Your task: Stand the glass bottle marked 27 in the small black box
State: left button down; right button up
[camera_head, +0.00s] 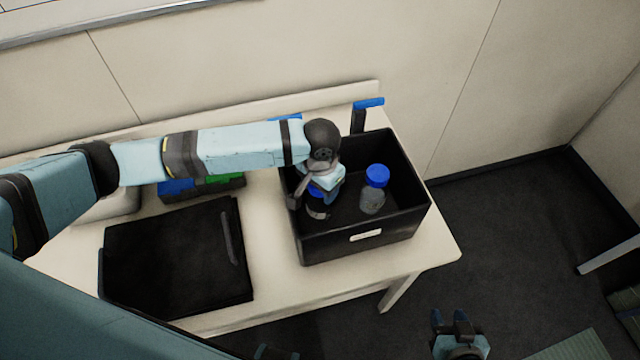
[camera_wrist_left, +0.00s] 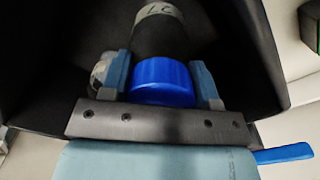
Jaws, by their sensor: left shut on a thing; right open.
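The black box (camera_head: 330,248) stands open at the right end of the table. My left gripper (camera_head: 318,190) reaches down inside its left part and is shut on a dark glass bottle (camera_head: 318,211) with a blue cap. In the left wrist view the fingers flank the blue cap of this bottle (camera_wrist_left: 160,42), and its pale label band carries a mark that looks like 27 upside down. Whether its base touches the box floor is hidden. A clear bottle with a blue cap (camera_head: 373,198) stands to its right in the box. My right gripper (camera_head: 450,322) is open and empty, low beyond the table's front.
A flat black lid-like panel (camera_head: 175,260) lies on the table left of the box. Behind it is a rack with blue and green parts (camera_head: 205,188). A blue-topped upright (camera_head: 359,114) stands behind the box. The wall runs close along the table's back.

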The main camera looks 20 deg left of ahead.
pick_arm(q)
jog(key=shift+f, duration=0.85)
dwell(0.3)
jog(key=shift+c, duration=1.4)
grip_release()
jog(key=shift+f, duration=0.1)
notch_tip(320, 180, up, 14)
jog(key=shift+f, duration=0.1)
